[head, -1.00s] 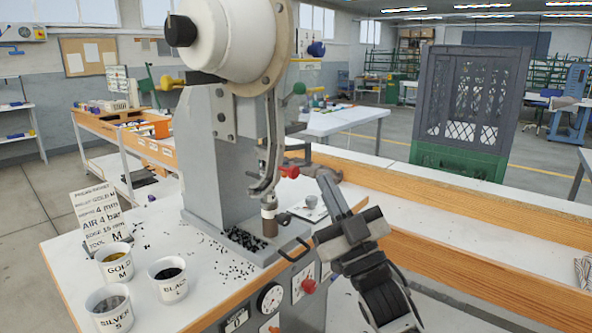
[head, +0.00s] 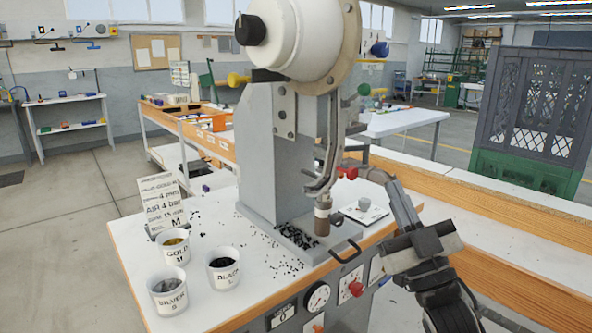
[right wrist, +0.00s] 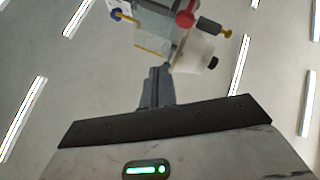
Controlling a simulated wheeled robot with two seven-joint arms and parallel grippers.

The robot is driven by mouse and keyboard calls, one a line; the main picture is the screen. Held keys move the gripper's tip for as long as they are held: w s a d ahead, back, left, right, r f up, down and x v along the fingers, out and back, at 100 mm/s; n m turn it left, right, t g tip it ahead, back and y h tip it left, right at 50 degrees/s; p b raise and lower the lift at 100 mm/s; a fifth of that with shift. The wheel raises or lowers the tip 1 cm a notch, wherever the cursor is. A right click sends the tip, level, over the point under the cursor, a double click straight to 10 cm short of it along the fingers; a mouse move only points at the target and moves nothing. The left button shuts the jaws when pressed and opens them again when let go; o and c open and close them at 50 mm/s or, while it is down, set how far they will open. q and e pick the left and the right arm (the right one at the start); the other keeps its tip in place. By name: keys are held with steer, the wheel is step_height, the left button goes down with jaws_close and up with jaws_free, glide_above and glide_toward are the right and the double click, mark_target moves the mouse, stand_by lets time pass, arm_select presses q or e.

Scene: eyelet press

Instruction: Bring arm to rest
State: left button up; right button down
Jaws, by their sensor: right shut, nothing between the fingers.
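My right gripper (head: 402,205) is shut and empty in the head view. It points up, to the right of the eyelet press (head: 262,150), apart from it as far as I can tell. In the right wrist view my shut fingers (right wrist: 157,87) point toward the press's upper part (right wrist: 165,30), with the ceiling behind. My left gripper is in neither view.
Cups marked gold (head: 173,247), black (head: 223,268) and silver (head: 167,293) stand on the white bench beside a sign card (head: 165,207). Small dark bits lie around the press foot. A grey crate (head: 535,105) stands on a green one (head: 525,174) at right.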

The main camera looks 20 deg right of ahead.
steer(key=s+a+f+m+g, duration=0.15)
steer(key=a+f+g, duration=0.25)
steer(key=f, duration=0.7)
steer(key=s+a+f+m+g, duration=0.15)
steer(key=a+f+g, duration=0.3)
steer(key=f, duration=0.65)
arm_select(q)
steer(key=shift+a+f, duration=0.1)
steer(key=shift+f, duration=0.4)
arm_select(e)
steer(key=s+a+f+g, duration=0.3)
steer(key=s+a+f, duration=0.1)
steer(key=s+f, duration=0.2)
steer(key=s+a+f+g+y, duration=0.1)
steer(key=s+a+f+g, duration=0.2)
steer(key=s+f, duration=0.4)
steer(key=shift+s+a+f+n+g, duration=0.2)
steer(key=shift+a+f+n+g, duration=0.15)
steer(key=shift+f+g, duration=0.45)
